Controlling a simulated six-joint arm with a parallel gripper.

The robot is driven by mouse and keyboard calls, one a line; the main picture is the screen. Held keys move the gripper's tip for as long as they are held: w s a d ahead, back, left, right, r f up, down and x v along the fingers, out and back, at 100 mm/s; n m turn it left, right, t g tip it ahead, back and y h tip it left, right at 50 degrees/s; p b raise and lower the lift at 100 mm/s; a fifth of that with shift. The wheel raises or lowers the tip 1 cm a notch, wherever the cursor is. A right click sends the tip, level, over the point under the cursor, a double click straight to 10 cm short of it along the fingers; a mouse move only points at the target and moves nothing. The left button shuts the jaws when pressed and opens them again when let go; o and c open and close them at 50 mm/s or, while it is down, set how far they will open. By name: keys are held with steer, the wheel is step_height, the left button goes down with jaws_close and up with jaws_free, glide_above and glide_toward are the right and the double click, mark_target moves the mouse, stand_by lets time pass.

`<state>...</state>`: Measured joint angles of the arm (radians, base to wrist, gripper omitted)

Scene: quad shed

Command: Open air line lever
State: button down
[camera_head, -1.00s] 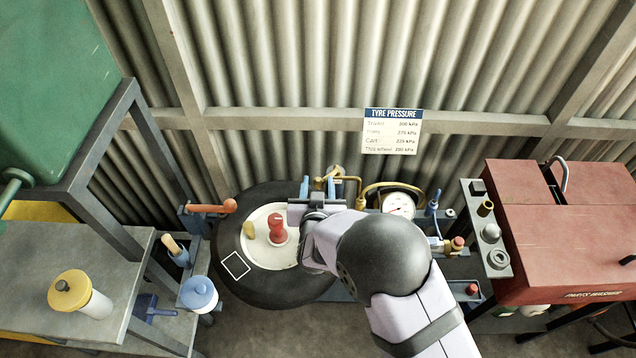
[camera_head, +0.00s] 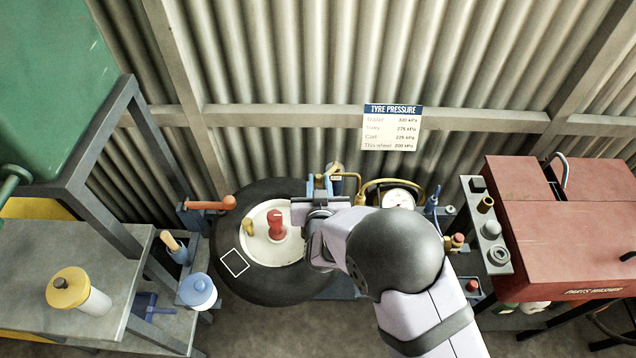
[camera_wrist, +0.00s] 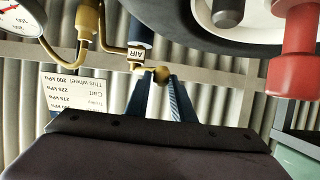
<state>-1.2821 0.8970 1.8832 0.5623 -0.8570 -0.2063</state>
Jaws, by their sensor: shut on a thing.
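The air line lever ends in a brass knob (camera_wrist: 161,74) beside the "AIR" label (camera_wrist: 136,53) in the wrist view. My gripper (camera_wrist: 160,85) has its two blue fingers on either side of this knob and is shut on it. In the head view, my gripper (camera_head: 319,186) is at the back right of the tyre, by the brass air line pipe (camera_head: 348,176). My wrist hides part of the lever and its valve there.
The black tyre (camera_head: 240,285) lies left of my gripper, with a red knob (camera_head: 276,224) standing on its white hub. A pressure gauge (camera_head: 398,199) with brass piping is close on the right. A red cabinet (camera_head: 560,220) stands farther right. The corrugated wall is behind.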

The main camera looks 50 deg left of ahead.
steer(key=shift+w+d+n+g+y+b, duration=0.4)
steer(key=shift+d+n+g+y+b, duration=0.4)
steer(key=shift+b, duration=0.55)
steer(key=shift+w+d+r+n+g+y+b, duration=0.1)
steer(key=shift+w+d+n+g+y+b, duration=0.15)
steer(key=shift+n+g+b, duration=0.2)
steer(key=shift+w+d+r+n+g+y+b, duration=0.1)
steer(key=shift+w+d+n+g+y+b, duration=0.1)
steer(key=shift+n+g+b, duration=0.25)
steer(key=shift+w+d+r+n+g+y, duration=0.1)
steer(key=shift+w+d+n+g+y, duration=0.15)
steer(key=shift+n+g, duration=0.35)
steer(key=shift+w+d+n+g+y, duration=0.1)
steer(key=shift+d+n+g, duration=0.15)
steer(key=shift+n+g, duration=0.3)
steer(key=shift+w+d+n+g+p, duration=0.35)
steer(key=shift+n+g+p, duration=0.2)
steer(key=shift+n+g, duration=0.25)
steer(key=shift+w+d+n+g+p, duration=0.25)
steer(key=shift+n+g+p, duration=0.3)
steer(key=shift+g, duration=0.3)
steer(key=shift+d, duration=0.1)
